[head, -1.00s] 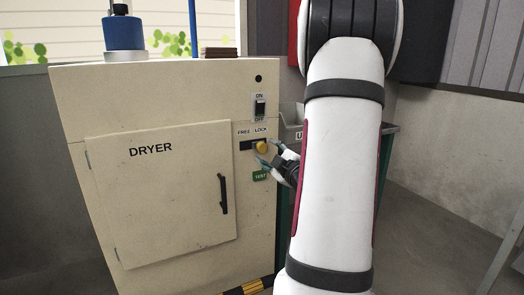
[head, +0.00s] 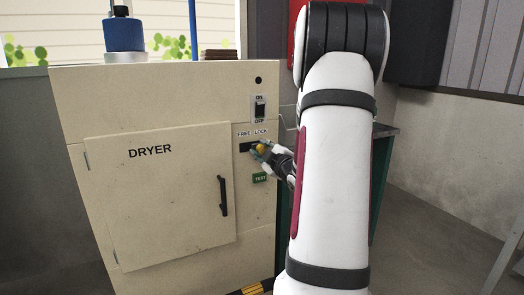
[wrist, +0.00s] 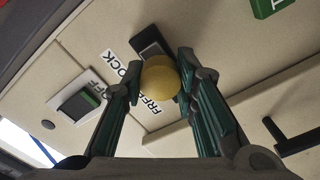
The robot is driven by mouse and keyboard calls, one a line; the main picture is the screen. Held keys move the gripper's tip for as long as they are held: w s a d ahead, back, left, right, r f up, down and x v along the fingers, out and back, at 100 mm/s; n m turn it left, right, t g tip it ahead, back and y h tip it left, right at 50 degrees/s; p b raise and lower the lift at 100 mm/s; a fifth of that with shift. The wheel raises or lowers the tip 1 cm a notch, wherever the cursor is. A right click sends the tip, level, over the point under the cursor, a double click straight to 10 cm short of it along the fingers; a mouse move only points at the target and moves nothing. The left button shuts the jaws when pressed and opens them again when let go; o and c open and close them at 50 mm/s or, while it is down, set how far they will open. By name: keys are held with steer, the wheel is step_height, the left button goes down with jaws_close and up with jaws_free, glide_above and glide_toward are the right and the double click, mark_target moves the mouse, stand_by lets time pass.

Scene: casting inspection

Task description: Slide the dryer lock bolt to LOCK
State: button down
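The dryer lock bolt has a round yellow knob (head: 260,148) on a dark slot plate (head: 244,147) on the dryer front. FREE and LOCK are printed above the plate. In the head view the knob shows below LOCK, with dark plate visible to its left. In the wrist view the yellow knob (wrist: 160,78) hides part of the plate (wrist: 149,42), so its exact place along the slot is hard to tell. My gripper (head: 262,150) has one finger on each side of the knob. In the wrist view my gripper (wrist: 161,80) appears closed against it.
The dryer door (head: 165,190) is shut, with a black handle (head: 223,195). An ON/OFF switch (head: 260,108) is above the bolt and a green TEST label (head: 260,178) below. A bin or stand is partly hidden behind my arm. Bare floor lies at right.

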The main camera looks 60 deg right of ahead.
steer(key=shift+s+d+b, duration=0.2)
steer(key=shift+d+b, duration=0.1)
steer(key=shift+b, duration=0.3)
steer(key=shift+d, duration=0.1)
steer(key=shift+s, duration=0.1)
steer(key=c, duration=1.2)
jaws_free()
steer(key=shift+c, duration=0.2)
steer(key=v, duration=1.2)
